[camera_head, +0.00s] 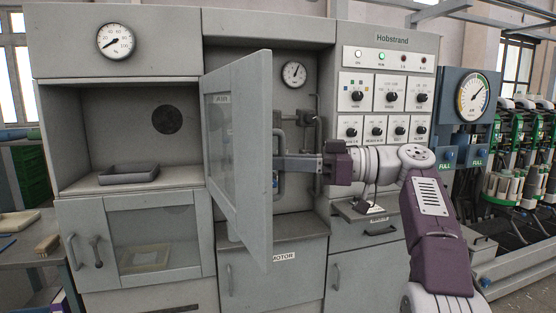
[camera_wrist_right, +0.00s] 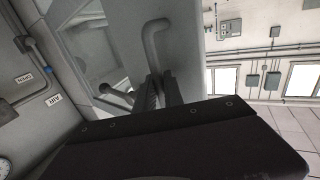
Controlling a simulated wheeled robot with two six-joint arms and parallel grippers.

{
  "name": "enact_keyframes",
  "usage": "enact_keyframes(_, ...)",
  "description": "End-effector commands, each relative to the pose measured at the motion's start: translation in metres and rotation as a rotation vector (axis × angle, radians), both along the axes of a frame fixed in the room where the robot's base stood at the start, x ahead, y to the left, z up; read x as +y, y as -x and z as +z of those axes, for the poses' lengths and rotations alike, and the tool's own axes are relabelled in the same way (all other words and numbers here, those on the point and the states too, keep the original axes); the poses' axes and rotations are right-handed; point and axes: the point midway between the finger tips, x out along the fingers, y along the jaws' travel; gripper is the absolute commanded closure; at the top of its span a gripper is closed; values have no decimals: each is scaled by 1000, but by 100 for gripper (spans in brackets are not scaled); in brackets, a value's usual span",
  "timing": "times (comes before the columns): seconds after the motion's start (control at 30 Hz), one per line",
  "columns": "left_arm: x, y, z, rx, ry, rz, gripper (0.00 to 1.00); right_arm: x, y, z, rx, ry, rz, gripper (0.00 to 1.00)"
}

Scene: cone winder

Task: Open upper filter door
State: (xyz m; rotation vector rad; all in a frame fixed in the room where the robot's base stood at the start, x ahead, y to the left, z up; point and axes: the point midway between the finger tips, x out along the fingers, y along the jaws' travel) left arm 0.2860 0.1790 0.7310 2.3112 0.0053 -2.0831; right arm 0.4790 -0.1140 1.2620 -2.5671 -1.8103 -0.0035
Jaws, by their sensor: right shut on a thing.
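The upper filter door (camera_head: 255,200) is a grey panel with a window, standing swung well out from its cabinet on its left-side hinge. The recess (camera_head: 297,105) behind it shows pipes and a gauge. The door's bar handle (camera_head: 279,139) is near its free edge. My right gripper (camera_head: 282,164) reaches in from the right and is shut on this handle. In the right wrist view the curved handle (camera_wrist_right: 152,38) runs down between the fingers (camera_wrist_right: 162,92), and their hold on it is partly hidden by the gripper body. My left gripper is not in view.
A control panel (camera_head: 386,50) with knobs is right of the recess. A lower door labelled MOTOR (camera_head: 270,275) is below. An open compartment with a dark tray (camera_head: 128,175) is at left. Green machinery (camera_head: 520,150) stands far right.

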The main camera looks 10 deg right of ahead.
Motion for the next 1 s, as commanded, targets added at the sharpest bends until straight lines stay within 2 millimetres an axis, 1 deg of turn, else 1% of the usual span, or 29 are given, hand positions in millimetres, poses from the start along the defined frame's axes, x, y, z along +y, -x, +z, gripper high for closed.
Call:
enact_keyframes(0.1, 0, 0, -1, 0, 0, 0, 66, 0, 0, -3, 5, 5, 2, 100)
enact_keyframes(0.13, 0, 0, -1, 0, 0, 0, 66, 0, 0, -3, 5, 5, 1, 79)
enact_keyframes(0.17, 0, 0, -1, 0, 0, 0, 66, 0, 0, -3, 5, 5, 1, 71)
enact_keyframes(0.2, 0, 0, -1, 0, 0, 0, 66, 0, 0, -2, 5, 5, 1, 66)
enact_keyframes(0.47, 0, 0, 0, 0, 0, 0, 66, -2, 1, -1, 2, 2, 0, 66)
enact_keyframes(0.57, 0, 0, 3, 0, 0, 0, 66, -16, 5, 0, 3, 3, -3, 66)
enact_keyframes(0.7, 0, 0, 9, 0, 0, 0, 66, -47, 15, 1, 4, 3, -5, 66)
enact_keyframes(0.8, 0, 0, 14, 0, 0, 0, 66, -66, 22, 1, 3, 2, -4, 66)
enact_keyframes(0.9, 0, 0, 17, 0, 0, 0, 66, -79, 27, 0, 4, 3, -2, 66)
enact_keyframes(1.0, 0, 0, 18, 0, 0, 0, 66, -85, 30, -1, 4, 3, 0, 66)
